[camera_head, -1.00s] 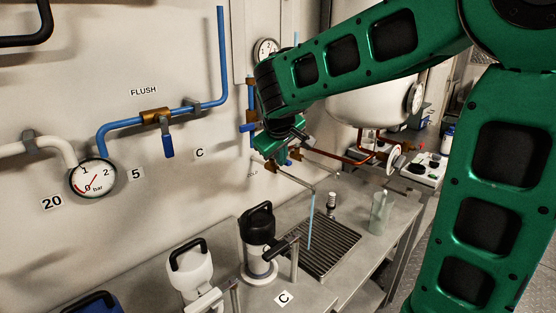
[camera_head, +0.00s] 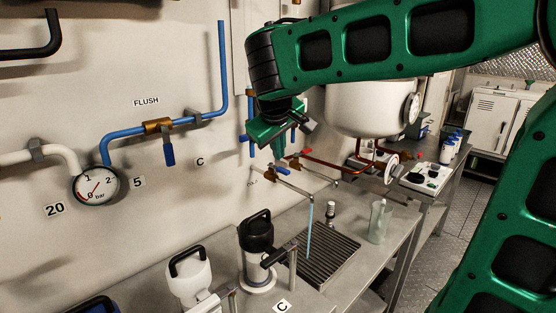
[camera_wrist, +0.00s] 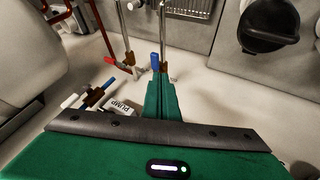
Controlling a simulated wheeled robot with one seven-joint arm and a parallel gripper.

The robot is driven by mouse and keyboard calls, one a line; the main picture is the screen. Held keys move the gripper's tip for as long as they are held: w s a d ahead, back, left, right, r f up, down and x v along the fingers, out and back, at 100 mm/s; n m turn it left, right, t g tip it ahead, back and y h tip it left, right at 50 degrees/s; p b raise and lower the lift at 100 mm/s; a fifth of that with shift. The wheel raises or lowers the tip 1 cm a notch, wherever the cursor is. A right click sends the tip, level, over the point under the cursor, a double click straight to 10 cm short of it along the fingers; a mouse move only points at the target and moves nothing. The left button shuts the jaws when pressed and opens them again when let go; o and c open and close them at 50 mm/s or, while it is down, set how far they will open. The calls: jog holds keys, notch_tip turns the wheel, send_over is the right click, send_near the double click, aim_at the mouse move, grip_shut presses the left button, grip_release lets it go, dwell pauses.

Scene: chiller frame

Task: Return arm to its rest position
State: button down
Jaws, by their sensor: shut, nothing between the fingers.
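My green arm reaches in from the right across the top of the head view. My gripper (camera_head: 280,150) hangs from its wrist in front of the wall pipes, above the taps and the bench. In the wrist view the green fingers (camera_wrist: 160,98) lie together with nothing between them. They point toward the wall and its pipes, and the tips seem clear of contact. Exact clearance from the pipes behind the gripper is hard to tell, as the wrist covers part of them.
A thin light-blue stream (camera_head: 310,228) falls from a tap to the drain grate (camera_head: 328,260). A clear beaker (camera_head: 378,222) stands right of it. A black-topped pump (camera_head: 257,240) and white jug (camera_head: 188,275) stand in front. A white tank (camera_head: 370,105) is behind my arm.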

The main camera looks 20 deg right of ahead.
jog(key=s+d+f+m+g, duration=0.2)
jog(key=s+d+f, duration=0.25)
jog(key=s, duration=0.35)
jog(key=s+d+f+m+g, duration=0.2)
jog(key=s+d+f+m, duration=0.15)
jog(key=s+d, duration=0.35)
jog(key=s+f+m+g+y, duration=0.1)
jog(key=s+f, duration=0.3)
jog(key=s, duration=0.4)
jog(key=s+f+m+g+y, duration=0.1)
jog(key=s+f+m+y, duration=0.1)
jog(key=s, duration=0.7)
notch_tip(320, 180, down, 3)
jog(key=shift+a+r+m+y, duration=0.1)
jog(key=shift+a+m+y, duration=0.3)
jog(key=shift+a+m, duration=0.05)
jog(key=shift+w+g, duration=0.15)
jog(key=shift+g, duration=0.15)
jog(key=shift+w+f, duration=0.25)
jog(key=shift+w, duration=0.2)
